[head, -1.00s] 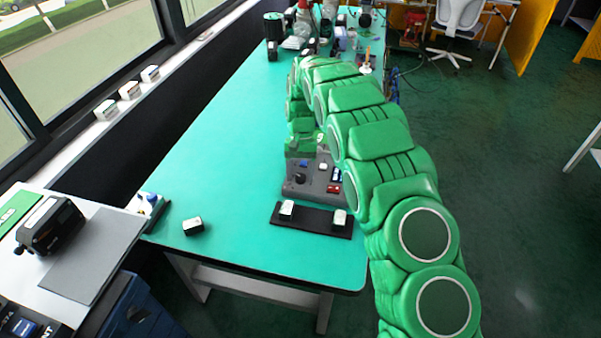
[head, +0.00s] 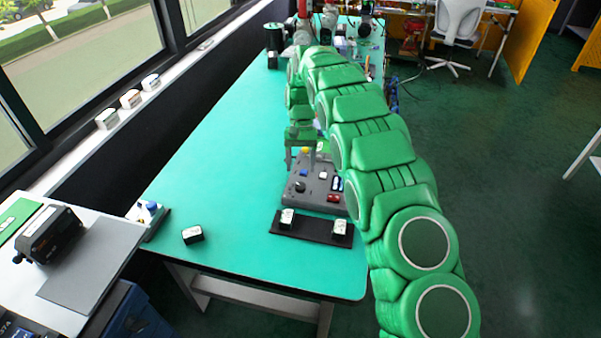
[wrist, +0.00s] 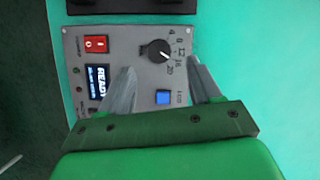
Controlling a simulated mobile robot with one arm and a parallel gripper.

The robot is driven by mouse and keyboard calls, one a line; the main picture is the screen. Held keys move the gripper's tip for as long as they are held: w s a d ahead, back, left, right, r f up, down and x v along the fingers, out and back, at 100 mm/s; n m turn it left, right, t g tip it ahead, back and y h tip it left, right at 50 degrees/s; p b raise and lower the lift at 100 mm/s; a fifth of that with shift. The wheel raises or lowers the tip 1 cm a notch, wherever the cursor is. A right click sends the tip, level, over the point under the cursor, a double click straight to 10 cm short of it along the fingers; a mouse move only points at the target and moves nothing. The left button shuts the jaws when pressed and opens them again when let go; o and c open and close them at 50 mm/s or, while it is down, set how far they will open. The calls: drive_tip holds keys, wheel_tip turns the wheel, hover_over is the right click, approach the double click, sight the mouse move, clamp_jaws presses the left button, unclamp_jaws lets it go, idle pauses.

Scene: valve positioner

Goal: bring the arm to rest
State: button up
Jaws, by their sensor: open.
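My green arm (head: 375,150) reaches from the lower right over the table and bends down at its far end. My gripper (wrist: 163,68) is open and empty, its two grey fingers spread above the grey control box (head: 312,190). In the wrist view, the box (wrist: 120,60) has a black dial knob (wrist: 157,51), a red rocker switch (wrist: 95,44), a blue button (wrist: 163,97) and a small display (wrist: 97,83) reading READY. The fingers appear apart from the knob and button. In the head view, the arm hides part of the fingers.
A black strip (head: 312,227) with two white-topped blocks lies in front of the box. A small block (head: 193,234) stands to the left on the green table (head: 215,165). Bottles and tools crowd the far end. The table's left middle is clear.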

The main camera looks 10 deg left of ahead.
drive_tip(key=shift+v, duration=0.8)
drive_tip(key=s+d+r+m+t, duration=0.1)
drive_tip(key=s+d+r, duration=0.75)
drive_tip(key=d, duration=0.25)
drive_tip(key=s+d+r+m, duration=0.1)
drive_tip(key=s+d+r, duration=0.6)
drive_tip(key=d+r, duration=0.3)
drive_tip(key=s+d, duration=0.3)
drive_tip(key=s, duration=0.7)
drive_tip(key=s+d+f+t, duration=0.1)
drive_tip(key=s+d, duration=0.3)
drive_tip(key=s, duration=0.6)
drive_tip(key=s+d+f, duration=0.1)
drive_tip(key=s+d, duration=0.3)
drive_tip(key=s, duration=0.6)
drive_tip(key=shift+s+d+t+y, duration=0.25)
drive_tip(key=shift+s+t+y, duration=0.05)
drive_tip(key=shift+s+y, duration=0.1)
